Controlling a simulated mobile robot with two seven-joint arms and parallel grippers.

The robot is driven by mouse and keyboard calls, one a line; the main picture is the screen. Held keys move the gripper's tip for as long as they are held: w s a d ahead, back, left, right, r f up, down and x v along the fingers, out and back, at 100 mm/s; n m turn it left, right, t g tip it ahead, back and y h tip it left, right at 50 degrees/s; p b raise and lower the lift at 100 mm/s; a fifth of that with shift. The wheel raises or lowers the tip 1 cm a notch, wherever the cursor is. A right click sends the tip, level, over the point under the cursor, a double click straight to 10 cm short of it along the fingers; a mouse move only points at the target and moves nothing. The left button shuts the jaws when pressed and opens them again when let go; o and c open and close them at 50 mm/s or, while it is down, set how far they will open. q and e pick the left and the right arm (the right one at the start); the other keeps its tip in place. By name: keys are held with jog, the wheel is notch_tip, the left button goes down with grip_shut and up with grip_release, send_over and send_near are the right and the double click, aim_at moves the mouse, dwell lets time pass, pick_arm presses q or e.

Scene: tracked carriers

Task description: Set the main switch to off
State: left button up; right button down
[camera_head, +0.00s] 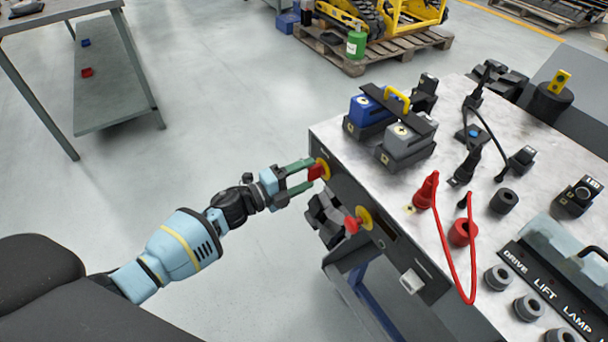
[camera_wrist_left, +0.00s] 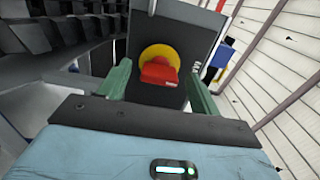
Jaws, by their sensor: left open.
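The red main switch handle (camera_head: 317,172) sits on a yellow round plate (camera_head: 324,166) on the dark front panel of the bench. My left gripper (camera_head: 308,174) is at this handle, with its green fingers open on either side of it. In the left wrist view the red handle (camera_wrist_left: 159,71) shows between the two spread fingers, in front of the yellow disc (camera_wrist_left: 160,54). I cannot tell whether a finger touches the handle. My right gripper is not in view.
A second red knob (camera_head: 353,224) on a yellow disc is further right on the panel, with a dark bracket-like part (camera_head: 325,218) beside it. The bench top (camera_head: 400,190) holds blue and grey battery-like blocks, plugs and a red cable. Open floor (camera_head: 200,110) lies left.

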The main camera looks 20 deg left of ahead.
pick_arm(q)
jog(key=v, duration=0.7)
jog(key=shift+s+a, duration=0.2)
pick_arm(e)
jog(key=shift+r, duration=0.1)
